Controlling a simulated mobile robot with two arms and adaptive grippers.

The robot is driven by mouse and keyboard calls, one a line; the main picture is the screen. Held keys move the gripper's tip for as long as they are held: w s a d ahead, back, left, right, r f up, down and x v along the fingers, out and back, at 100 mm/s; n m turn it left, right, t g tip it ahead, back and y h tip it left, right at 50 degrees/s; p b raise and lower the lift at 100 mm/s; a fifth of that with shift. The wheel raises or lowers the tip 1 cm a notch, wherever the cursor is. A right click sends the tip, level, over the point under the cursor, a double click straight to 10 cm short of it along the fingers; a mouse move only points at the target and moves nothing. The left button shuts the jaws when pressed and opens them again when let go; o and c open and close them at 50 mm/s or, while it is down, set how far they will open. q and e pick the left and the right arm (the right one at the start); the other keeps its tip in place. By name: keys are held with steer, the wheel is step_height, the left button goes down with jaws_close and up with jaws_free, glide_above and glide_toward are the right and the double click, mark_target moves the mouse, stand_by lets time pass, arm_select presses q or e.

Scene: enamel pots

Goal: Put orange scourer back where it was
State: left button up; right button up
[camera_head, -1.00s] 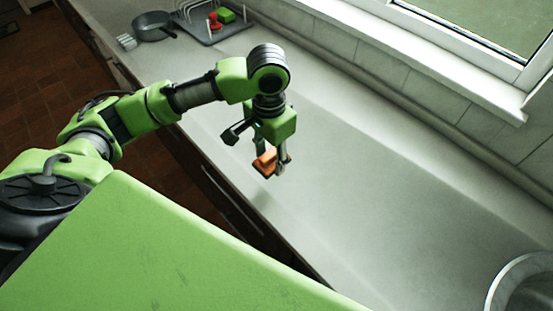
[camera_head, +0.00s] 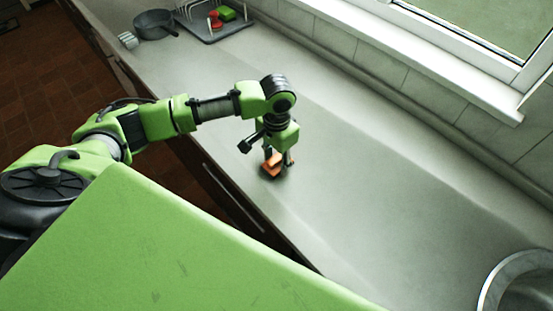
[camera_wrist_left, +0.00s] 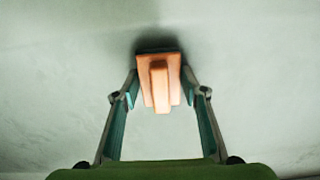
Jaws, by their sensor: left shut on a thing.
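The orange scourer (camera_head: 271,167) has an orange body with a raised grip and a dark underside. My left gripper (camera_head: 276,166) points down and is shut on the scourer, low over the pale countertop (camera_head: 350,190). In the left wrist view the scourer (camera_wrist_left: 158,80) sits between the two fingertips (camera_wrist_left: 160,92), with a shadow on the counter beside it. I cannot tell whether its underside touches the counter. My right gripper is not in view.
A dark pan (camera_head: 154,24), a white ribbed item (camera_head: 127,41) and a dish rack tray (camera_head: 215,32) with red and green items stand at the far end. A round metal rim (camera_head: 495,285) is at lower right. The counter around my gripper is clear.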

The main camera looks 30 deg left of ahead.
mark_target(277, 159)
arm_select(q)
steer(key=shift+f, duration=0.1)
steer(key=o, duration=1)
step_height(277, 159, up, 12)
steer(key=shift+r+b, duration=0.15)
steer(key=shift+b, duration=0.85)
